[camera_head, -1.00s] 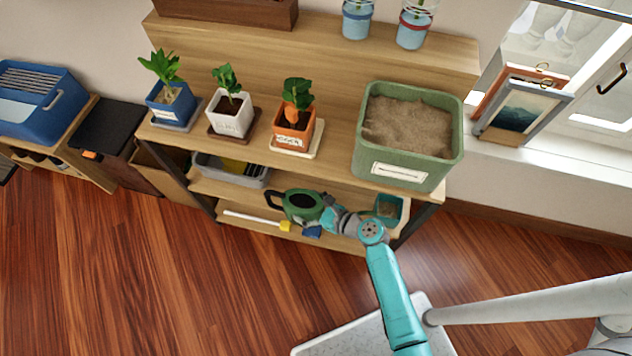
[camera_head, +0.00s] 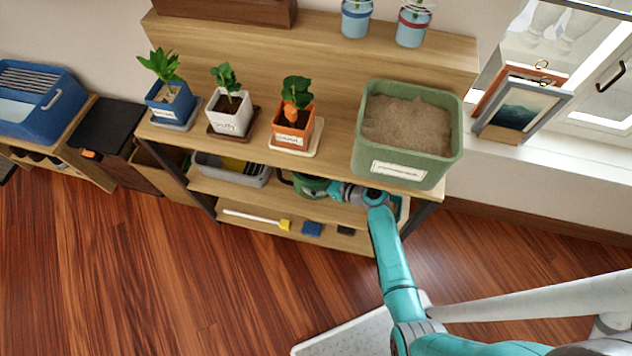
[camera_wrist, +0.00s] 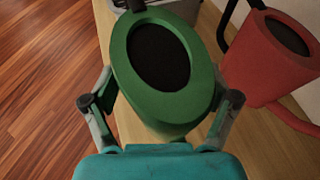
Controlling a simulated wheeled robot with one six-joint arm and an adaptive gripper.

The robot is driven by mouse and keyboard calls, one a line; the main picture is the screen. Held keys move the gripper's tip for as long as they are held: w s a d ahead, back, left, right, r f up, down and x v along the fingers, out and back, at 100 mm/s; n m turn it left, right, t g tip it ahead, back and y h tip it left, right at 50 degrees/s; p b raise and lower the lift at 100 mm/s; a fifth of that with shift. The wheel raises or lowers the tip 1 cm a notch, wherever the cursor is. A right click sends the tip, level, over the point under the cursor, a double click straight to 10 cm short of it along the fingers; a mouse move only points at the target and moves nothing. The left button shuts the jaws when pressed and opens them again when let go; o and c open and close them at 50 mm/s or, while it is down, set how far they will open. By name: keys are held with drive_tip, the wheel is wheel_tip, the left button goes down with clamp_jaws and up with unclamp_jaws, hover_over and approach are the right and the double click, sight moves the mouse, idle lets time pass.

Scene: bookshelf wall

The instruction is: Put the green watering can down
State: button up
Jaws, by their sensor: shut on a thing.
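The green watering can (camera_head: 313,187) is at the middle shelf of the plant stand, partly hidden under the top board in the head view. In the wrist view the green watering can (camera_wrist: 128,62) fills the middle, with its dark oval opening facing the camera. My gripper (camera_wrist: 160,100) is shut on its body, one finger on each side. In the head view my gripper (camera_head: 338,192) reaches in at the shelf's front. Whether the can's base touches the shelf board (camera_head: 240,195) is hidden.
A red can (camera_wrist: 270,55) stands close on the right in the wrist view. A grey bin (camera_head: 232,170) is left on the same shelf. Potted plants and a green planter (camera_head: 408,172) stand on the top board above. The lower shelf holds a yellow-ended stick (camera_head: 258,219) and blue item (camera_head: 312,229).

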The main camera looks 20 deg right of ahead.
wheel_tip(320, 180, down, 2)
drive_tip(key=shift+w+d+f, duration=0.1)
drive_tip(key=shift+w+f, duration=0.05)
drive_tip(key=shift+f, duration=0.45)
drive_tip(key=shift+f, duration=0.15)
drive_tip(key=o, duration=1.1)
drive_tip(key=shift+c, duration=0.2)
drive_tip(key=v, duration=0.7)
drive_tip(key=shift+s, duration=0.3)
